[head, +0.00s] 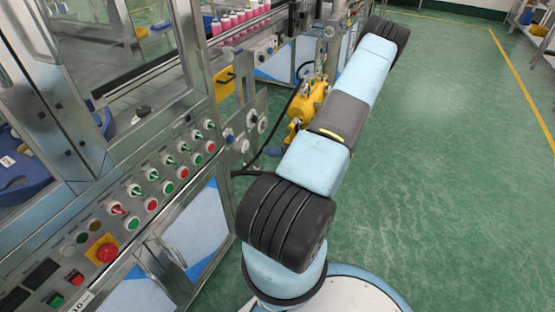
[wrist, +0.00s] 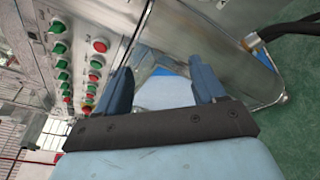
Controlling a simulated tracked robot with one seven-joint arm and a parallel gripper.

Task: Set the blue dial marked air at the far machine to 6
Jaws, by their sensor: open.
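My gripper (wrist: 164,88) is open and empty in the wrist view, its two blue fingers apart in front of the machine's lower metal front. In the head view my arm reaches up and away, and the gripper cannot be made out. A small blue knob (head: 229,136) shows in the head view on the machine's side, beside round gauge-like parts (head: 253,117). I cannot read any "air" marking or setting, so I cannot tell whether it is the air dial. The far machine (head: 335,30) stands at the top middle, partly behind my arm. No blue dial is clear in the wrist view.
A control panel (head: 150,190) with several green and red switches runs along the left; such switches also show in the wrist view (wrist: 62,48). A yellow pump-like unit (head: 308,100) and black hoses (head: 270,152) stand near my arm. Green floor (head: 450,160) is clear on the right.

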